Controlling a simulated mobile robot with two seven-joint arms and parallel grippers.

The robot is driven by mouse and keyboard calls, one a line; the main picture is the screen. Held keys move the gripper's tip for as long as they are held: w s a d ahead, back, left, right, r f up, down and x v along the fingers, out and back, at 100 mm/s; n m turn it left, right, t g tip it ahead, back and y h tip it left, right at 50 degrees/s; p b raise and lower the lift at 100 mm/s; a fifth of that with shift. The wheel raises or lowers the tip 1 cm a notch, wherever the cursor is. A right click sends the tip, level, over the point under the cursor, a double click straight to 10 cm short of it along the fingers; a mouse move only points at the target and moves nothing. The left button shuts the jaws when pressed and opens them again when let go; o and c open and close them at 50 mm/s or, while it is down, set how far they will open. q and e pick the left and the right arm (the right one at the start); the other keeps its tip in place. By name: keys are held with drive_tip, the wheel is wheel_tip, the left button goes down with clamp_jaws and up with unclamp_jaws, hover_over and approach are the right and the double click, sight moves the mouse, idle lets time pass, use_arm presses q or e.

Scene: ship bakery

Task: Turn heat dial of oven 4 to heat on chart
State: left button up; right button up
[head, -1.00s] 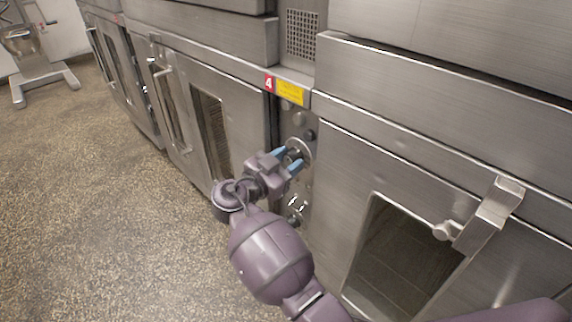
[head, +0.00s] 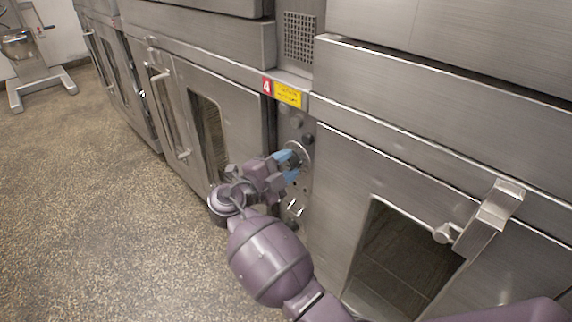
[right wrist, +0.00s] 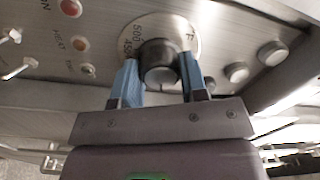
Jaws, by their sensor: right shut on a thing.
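The red number 4 plate (head: 266,86) marks the narrow oven panel (head: 306,182) between two oven doors. The heat dial (head: 297,152) is on this panel, partly hidden behind my right gripper (head: 287,164). In the right wrist view the dial is a dark round knob (right wrist: 160,68) on a pale scale plate (right wrist: 189,38) with figures such as 500 and 450. The blue fingers of my right gripper (right wrist: 162,82) stand on both sides of the knob and are shut on it. My left gripper is not in view. No chart can be made out.
In the right wrist view, round buttons (right wrist: 272,53) are at the right and a red light (right wrist: 71,8) and toggle switches (right wrist: 15,68) at the left. A door handle (head: 487,217) juts out at the right. A mixer (head: 22,50) stands far left; the floor (head: 100,200) between is clear.

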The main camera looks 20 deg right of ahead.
drive_tip(key=m, duration=0.4)
drive_tip(key=shift+m, duration=0.4)
idle(0.4)
drive_tip(key=o, duration=0.9)
drive_tip(key=shift+a, duration=0.1)
drive_tip(key=v, duration=1)
drive_tip(key=shift+a+p, duration=0.3)
drive_tip(key=shift+a, duration=0.1)
